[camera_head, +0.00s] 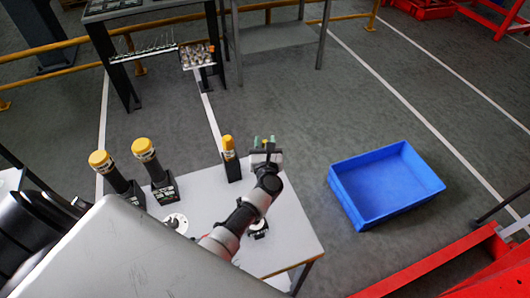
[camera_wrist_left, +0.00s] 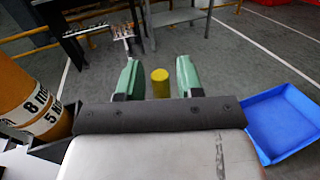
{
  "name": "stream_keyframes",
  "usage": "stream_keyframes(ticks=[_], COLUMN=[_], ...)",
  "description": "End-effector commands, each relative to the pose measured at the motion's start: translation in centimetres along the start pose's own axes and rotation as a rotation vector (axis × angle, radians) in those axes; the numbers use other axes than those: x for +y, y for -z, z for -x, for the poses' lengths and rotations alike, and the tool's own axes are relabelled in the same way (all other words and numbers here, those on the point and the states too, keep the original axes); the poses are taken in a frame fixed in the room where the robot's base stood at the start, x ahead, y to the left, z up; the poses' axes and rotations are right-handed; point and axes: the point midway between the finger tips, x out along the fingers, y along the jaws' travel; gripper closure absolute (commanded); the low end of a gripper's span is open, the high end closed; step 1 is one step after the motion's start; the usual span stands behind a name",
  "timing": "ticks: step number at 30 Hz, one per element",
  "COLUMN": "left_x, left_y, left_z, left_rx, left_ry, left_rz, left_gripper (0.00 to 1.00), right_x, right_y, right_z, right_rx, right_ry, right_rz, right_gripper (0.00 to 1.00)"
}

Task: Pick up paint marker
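The paint marker shows in the left wrist view as a small yellow cylinder (camera_wrist_left: 160,83) between the two green fingers of my left gripper (camera_wrist_left: 160,80). A gap shows on each side of it, so the fingers are open and do not appear to touch it. Its lower part is hidden behind the gripper body. In the head view my left gripper (camera_head: 265,143) is at the far edge of the white table (camera_head: 290,235), pointing away, and the marker is hardly visible there. My right gripper is not in view.
Just left of the gripper stands an orange-capped tool (camera_head: 229,147) in a black holder, close by in the wrist view (camera_wrist_left: 30,100). Two yellow-capped tools (camera_head: 145,150) (camera_head: 100,161) stand farther left. A blue bin (camera_head: 385,185) lies on the floor at right. A red frame (camera_head: 440,272) is at lower right.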

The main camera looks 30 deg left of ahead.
Motion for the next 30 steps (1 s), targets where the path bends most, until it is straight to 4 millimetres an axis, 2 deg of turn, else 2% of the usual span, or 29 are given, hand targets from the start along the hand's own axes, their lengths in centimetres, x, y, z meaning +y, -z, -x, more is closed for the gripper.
stream_keyframes(ticks=[1, 6, 7, 14, 17, 24, 30], left_x=[0.0, 0.0, 0.0, 0.0, 0.0, 0.0, 0.0], left_y=[0.0, 0.0, 0.0, -0.2, -1.1, -6.0, -9.1], left_z=[0.0, 0.0, 0.0, 0.0, 0.0, 0.0, 0.0], left_rx=[0.0, 0.0, 0.0, 0.0, -0.001, -0.001, 0.0], left_ry=[0.0, 0.0, 0.0, 0.0, 0.0, -0.001, 0.0], left_rz=[0.0, 0.0, 0.0, 0.0, 0.001, 0.003, 0.002], left_gripper=[0.71, 0.97, 0.98, 0.99, 0.99, 0.99, 0.99], right_x=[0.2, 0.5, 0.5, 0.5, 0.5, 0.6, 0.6], right_y=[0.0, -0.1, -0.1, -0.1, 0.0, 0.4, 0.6], right_z=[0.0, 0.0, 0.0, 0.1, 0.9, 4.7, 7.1], right_rx=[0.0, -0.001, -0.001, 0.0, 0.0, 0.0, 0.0], right_ry=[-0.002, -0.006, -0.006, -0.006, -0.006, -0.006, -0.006], right_rz=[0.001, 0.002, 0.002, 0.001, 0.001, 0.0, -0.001], right_gripper=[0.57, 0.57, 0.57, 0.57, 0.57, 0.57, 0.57])
